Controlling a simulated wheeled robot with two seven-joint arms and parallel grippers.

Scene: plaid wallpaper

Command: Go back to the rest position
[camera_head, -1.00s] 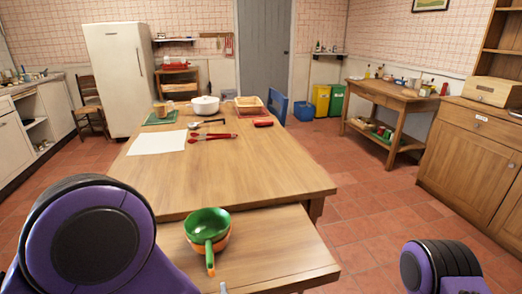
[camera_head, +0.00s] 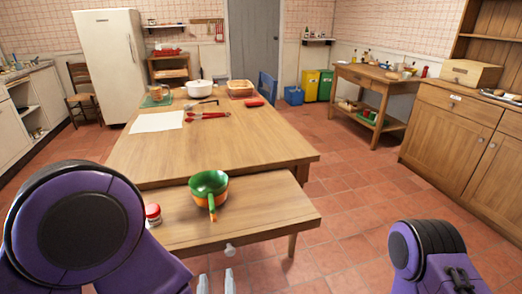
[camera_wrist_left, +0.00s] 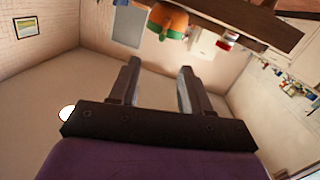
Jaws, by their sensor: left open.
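My left gripper (camera_head: 216,281) shows at the bottom edge of the head view, just in front of the near edge of the small wooden table (camera_head: 262,208). Its two fingers are apart and nothing is between them. In the left wrist view the left gripper (camera_wrist_left: 158,85) is also open and empty, with the table's edge and a green and orange pan beyond its fingertips. My right arm shows at the lower right of the head view, but its gripper is out of view.
Stacked green and orange pans (camera_head: 209,187) and a red-lidded jar (camera_head: 153,214) stand on the small table. Behind it, the larger table (camera_head: 215,150) holds a white pot (camera_head: 199,88), paper and red tongs. The tiled floor at right is clear.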

